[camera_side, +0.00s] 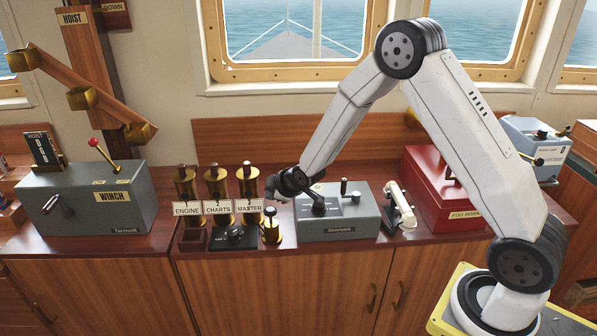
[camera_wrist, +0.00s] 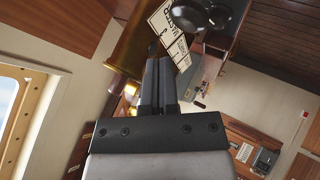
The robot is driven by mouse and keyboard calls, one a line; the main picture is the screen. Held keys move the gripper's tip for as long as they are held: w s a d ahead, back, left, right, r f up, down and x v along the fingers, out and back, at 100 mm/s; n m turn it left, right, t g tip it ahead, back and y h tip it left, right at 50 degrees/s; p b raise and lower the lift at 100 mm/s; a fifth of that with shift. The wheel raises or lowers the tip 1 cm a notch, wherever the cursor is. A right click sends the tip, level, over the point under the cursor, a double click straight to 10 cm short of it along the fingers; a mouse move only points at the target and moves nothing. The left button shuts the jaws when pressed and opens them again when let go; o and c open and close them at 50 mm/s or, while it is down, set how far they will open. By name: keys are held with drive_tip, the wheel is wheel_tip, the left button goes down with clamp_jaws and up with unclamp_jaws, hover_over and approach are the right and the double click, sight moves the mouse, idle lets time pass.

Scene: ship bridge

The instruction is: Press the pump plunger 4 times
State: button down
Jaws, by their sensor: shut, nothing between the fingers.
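A small brass fitting (camera_side: 271,233) with a rounded top stands on the counter, just right of the black plate; it may be the pump, but I cannot tell for sure. My gripper (camera_side: 271,188) is shut and empty in the air above it, close to the right side of the MASTER brass cylinder (camera_side: 248,180). In the wrist view my shut fingers (camera_wrist: 159,82) point toward a large brass cylinder (camera_wrist: 134,48) beside a white label card (camera_wrist: 165,30). Whether the fingertips touch anything is unclear.
Two more brass cylinders, ENGINE (camera_side: 186,184) and CHARTS (camera_side: 217,183), stand left. A grey lever box (camera_side: 345,225) is right, then a white handset (camera_side: 400,205) and a red box (camera_side: 435,195). The grey winch box (camera_side: 90,205) is far left.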

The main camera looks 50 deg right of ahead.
sight(273, 210)
drive_tip(key=shift+f, duration=0.9)
drive_tip(key=shift+f, duration=2.05)
idle(3.9)
drive_tip(key=shift+r, duration=2)
